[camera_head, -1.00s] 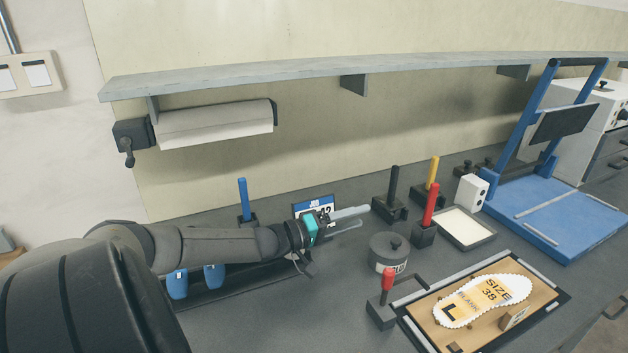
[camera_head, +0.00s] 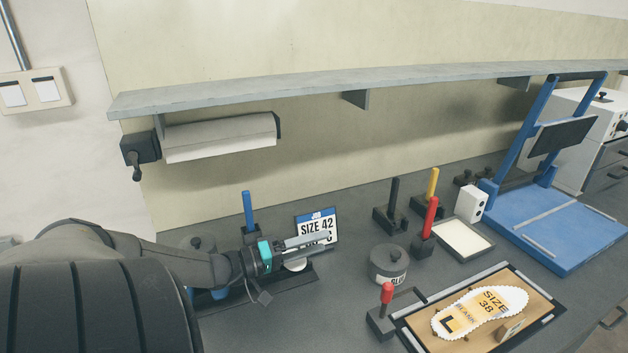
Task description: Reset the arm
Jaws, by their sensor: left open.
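My left arm comes in from the lower left. My left gripper (camera_head: 312,247) is open and empty, with its fingers pointing right, in front of the size 42 sign (camera_head: 317,229) and above the dark rack (camera_head: 288,280) on the bench. The fingers cover the lower part of the sign's lettering. Blue items on the rack are mostly hidden behind my arm. My right gripper is not in view.
A lidded pot (camera_head: 388,263) stands right of the gripper. Colored handles, a white-topped tray (camera_head: 462,238) and a blue press (camera_head: 555,225) stand behind. A shelf (camera_head: 300,83) runs above.

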